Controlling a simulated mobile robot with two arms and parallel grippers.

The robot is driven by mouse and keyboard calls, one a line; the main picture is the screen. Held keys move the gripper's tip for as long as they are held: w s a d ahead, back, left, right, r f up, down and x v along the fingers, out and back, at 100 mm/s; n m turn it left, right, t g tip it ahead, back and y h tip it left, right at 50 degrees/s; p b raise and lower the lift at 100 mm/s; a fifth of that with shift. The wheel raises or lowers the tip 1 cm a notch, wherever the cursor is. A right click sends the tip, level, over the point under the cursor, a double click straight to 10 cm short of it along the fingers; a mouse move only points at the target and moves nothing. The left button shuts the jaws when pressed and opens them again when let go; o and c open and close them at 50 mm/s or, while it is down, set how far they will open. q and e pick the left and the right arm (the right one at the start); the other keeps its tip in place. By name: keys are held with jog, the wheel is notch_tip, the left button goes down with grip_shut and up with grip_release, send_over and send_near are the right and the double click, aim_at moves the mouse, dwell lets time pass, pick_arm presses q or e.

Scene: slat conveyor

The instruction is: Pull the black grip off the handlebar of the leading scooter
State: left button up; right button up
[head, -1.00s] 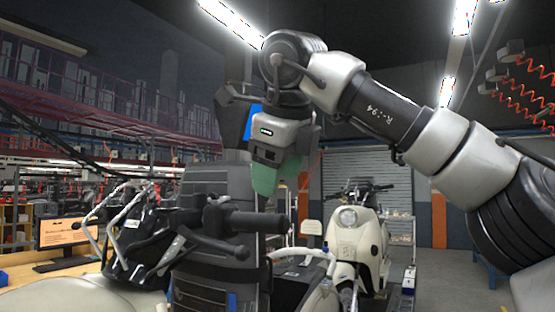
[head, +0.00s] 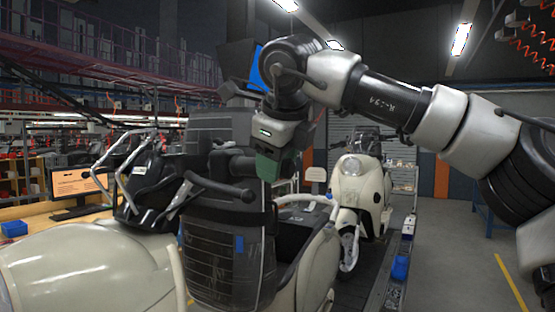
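The leading scooter (head: 90,265) stands close in front of me, cream-coloured, with its upright front part (head: 215,250) wrapped in dark material. Its black handlebar grip (head: 240,164) points right from the top of that part, and a black lever (head: 215,185) slants below it. My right gripper (head: 270,167), with green fingers, points down at the outer end of the grip. The fingers overlap the grip's end in the head view; whether they touch or close on it cannot be told. My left gripper is not in view.
A second cream scooter (head: 352,188) stands behind on the line. A blue box (head: 400,267) lies beside the conveyor rail at right. A monitor (head: 77,186) stands on a wooden bench at left. The grey floor at right is clear.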

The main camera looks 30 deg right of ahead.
aim_at(293, 170)
jog(key=c, duration=0.6)
jog(key=shift+s, duration=0.15)
dwell(0.4)
jog(key=shift+s+d+r+b, duration=0.1)
jog(key=shift+s+d+b, duration=0.25)
jog(key=shift+s, duration=0.15)
jog(key=shift+s+d+b, duration=0.35)
jog(key=shift+s+b, duration=0.2)
jog(key=shift+s, duration=0.3)
dwell(1.0)
jog(key=shift+s+d+b, duration=0.3)
jog(key=shift+s+d, duration=0.05)
jog(key=shift+s, duration=0.3)
jog(key=shift+s+d+b, duration=0.3)
jog(key=shift+s, duration=0.3)
